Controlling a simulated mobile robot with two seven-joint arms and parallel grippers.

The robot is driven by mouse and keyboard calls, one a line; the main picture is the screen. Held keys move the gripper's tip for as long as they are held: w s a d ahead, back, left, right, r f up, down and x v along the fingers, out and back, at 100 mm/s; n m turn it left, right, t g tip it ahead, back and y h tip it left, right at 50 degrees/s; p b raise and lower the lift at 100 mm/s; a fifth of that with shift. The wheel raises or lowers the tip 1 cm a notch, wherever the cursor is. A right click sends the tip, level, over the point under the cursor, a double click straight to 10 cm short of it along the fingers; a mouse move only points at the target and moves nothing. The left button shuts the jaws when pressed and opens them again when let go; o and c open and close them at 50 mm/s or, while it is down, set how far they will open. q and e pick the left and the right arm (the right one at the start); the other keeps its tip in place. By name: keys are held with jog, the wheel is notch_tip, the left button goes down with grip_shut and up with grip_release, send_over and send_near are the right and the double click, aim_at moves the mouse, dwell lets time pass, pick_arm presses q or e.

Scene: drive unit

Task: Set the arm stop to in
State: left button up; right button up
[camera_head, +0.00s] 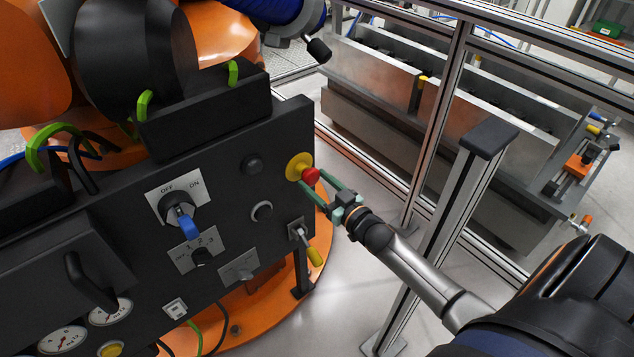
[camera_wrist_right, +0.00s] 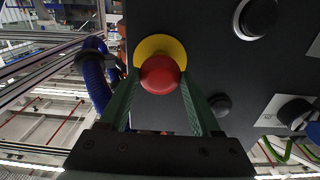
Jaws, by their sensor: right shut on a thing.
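The arm stop is a red mushroom button (camera_head: 311,175) on a round yellow base (camera_head: 296,165), near the right edge of the dark control panel (camera_head: 235,215). My right gripper (camera_head: 314,181) reaches it from the right with green fingers, one on each side of the red head. In the right wrist view the red button (camera_wrist_right: 160,75) sits between the fingertips, with its yellow base (camera_wrist_right: 158,50) behind it. The fingers are closed on the red head and partly cover its sides. Whether the button is in or out is hard to tell. My left gripper is not in view.
Left of the stop are an OFF/ON rotary switch (camera_head: 180,212) with a blue handle, a smaller selector (camera_head: 200,256) and round buttons (camera_head: 262,211). A yellow-tipped lever (camera_head: 315,256) sticks out below my gripper.

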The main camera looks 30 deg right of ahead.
grip_shut()
jog(key=shift+w, duration=0.65)
jog(key=shift+w+r, duration=0.1)
jog(key=shift+w, duration=0.05)
jog(key=o, duration=1.5)
grip_release()
jog(key=shift+a, duration=0.1)
jog(key=shift+s, duration=0.25)
jog(key=s+d, duration=0.1)
jog(key=s, duration=1.1)
jog(key=shift+p, duration=0.45)
